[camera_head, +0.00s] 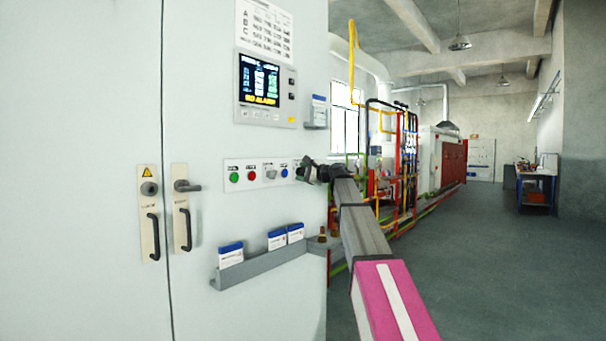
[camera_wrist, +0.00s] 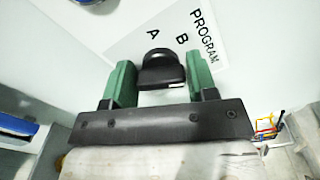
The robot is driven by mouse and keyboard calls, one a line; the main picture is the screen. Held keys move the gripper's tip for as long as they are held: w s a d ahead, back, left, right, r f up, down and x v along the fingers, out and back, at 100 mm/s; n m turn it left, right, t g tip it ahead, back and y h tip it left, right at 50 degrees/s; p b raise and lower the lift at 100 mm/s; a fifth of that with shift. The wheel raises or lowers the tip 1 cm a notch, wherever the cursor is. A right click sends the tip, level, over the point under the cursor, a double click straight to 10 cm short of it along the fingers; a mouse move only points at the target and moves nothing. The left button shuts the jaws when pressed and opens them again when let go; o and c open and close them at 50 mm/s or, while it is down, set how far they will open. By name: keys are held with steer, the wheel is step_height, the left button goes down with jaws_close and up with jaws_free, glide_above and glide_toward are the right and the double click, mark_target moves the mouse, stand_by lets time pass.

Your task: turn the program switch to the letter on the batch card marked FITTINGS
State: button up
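The program switch (camera_wrist: 160,68) is a black knob on a white label plate in the wrist view. The letters A and B and the word PROGRAM are printed beside it. My gripper (camera_wrist: 161,80) has its two green fingers apart, one on each side of the knob. In the head view my gripper (camera_head: 308,172) is at the right end of the button row and hides the switch. Blue-and-white cards (camera_head: 231,254) stand in a grey rack (camera_head: 262,267) below; their print is too small to read.
A screen (camera_head: 259,80) reads "NO ALARM". A chart (camera_head: 265,30) with rows A, B, C hangs above it. Another blue-and-white card (camera_head: 318,112) sits right of the screen. Green, red and blue buttons (camera_head: 234,177) are left of my gripper. Door handles (camera_head: 153,236) protrude farther left.

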steer(key=shift+o, duration=1.2)
steer(key=v, duration=1)
steer(key=shift+s+d, duration=0.25)
steer(key=shift+d, duration=0.05)
